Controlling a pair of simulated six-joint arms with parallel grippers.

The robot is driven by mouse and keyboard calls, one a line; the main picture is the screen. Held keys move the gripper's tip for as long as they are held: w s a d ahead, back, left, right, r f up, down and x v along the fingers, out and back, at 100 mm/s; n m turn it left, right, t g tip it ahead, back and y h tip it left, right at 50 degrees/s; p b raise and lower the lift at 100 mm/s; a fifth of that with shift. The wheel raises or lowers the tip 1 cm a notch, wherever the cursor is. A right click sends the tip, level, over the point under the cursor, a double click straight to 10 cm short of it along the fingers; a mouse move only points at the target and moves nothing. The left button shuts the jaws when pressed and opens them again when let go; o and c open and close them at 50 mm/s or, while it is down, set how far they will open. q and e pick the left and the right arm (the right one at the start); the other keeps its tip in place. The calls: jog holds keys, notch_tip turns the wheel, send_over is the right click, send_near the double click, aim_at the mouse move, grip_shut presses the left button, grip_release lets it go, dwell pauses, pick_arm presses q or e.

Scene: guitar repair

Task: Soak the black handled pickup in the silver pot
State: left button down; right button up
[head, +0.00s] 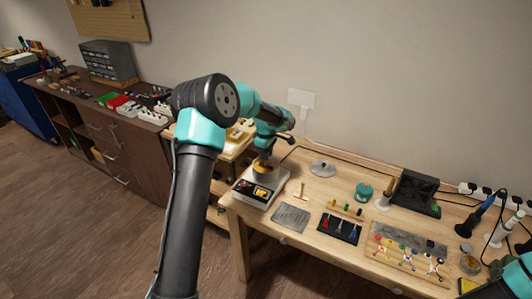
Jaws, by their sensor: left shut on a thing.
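The silver pot (265,168) stands on a white box-shaped unit (246,189) at the left end of the wooden bench, with amber contents showing at its top. My left gripper (265,151) points down right above the pot. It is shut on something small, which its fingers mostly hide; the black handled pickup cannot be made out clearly. I cannot tell whether the held thing touches the contents. Only a bit of my right arm shows in the bottom right corner; its gripper is out of view.
A silver lid (322,168) lies behind and right of the pot. A grey mat (291,216), a black tray of tools (339,229), a teal jar (363,193) and an open black case (414,194) lie to the right. Cables and soldering irons crowd the far right.

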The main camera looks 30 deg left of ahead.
aim_at(266, 164)
pick_arm(q)
jog(key=shift+f, duration=1.6)
dwell(6.4)
